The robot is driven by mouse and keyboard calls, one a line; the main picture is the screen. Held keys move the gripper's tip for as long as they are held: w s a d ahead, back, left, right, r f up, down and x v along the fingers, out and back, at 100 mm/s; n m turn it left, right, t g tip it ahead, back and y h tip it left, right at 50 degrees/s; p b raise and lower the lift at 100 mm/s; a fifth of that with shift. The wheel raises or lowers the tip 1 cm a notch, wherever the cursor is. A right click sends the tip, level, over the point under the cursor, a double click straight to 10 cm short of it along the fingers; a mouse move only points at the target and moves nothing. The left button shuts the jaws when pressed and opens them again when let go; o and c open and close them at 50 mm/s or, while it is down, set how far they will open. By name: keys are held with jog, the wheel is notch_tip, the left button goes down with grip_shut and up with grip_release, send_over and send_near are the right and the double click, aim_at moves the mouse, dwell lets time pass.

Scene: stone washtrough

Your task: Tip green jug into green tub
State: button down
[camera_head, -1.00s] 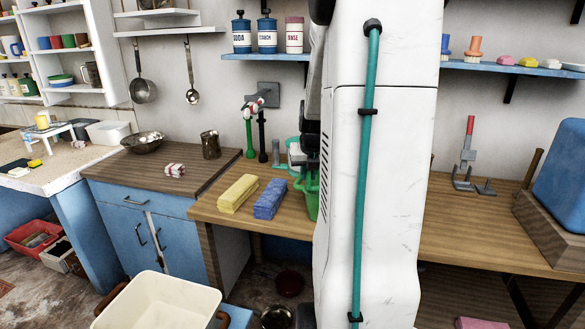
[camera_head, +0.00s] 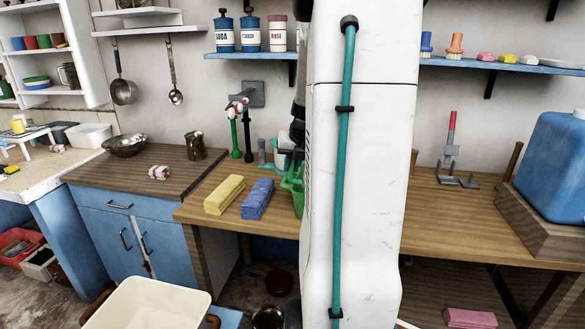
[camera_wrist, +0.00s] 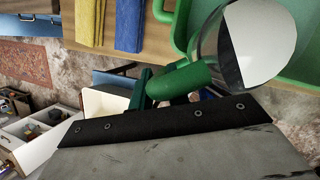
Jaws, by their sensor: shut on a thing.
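The jug has a clear body with a white area (camera_wrist: 256,42) and a green handle (camera_wrist: 182,80). In the wrist view my gripper (camera_wrist: 160,90) is shut on that handle. The green tub (camera_wrist: 300,72) lies behind and around the jug at the upper right of the wrist view, with its rim running off the edge. The jug's body overlaps the tub in this view; I cannot tell its height above it. In the head view a green part of the tub (camera_head: 298,203) shows beside my white column, which hides most of the tub and my gripper.
Taps (camera_head: 241,125) stand behind. A blue container (camera_head: 550,150) stands at the right. A cream bin (camera_head: 150,305) is on the floor side.

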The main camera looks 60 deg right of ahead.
dwell(0.3)
jog(key=shift+d+r+t+y, duration=0.1)
jog(key=shift+r+t+y, duration=0.55)
jog(key=shift+r, duration=0.3)
jog(key=shift+m, duration=0.3)
jog(key=shift+s+d+r+t+y, duration=0.25)
jog(key=shift+r+t+y, duration=0.15)
jog(key=shift+y, duration=0.15)
jog(key=shift+r+y, duration=0.3)
jog(key=shift+s+d+r+m+t+y, duration=0.4)
jog(key=shift+d+r+t+y, duration=0.15)
jog(key=shift+t+y, duration=0.25)
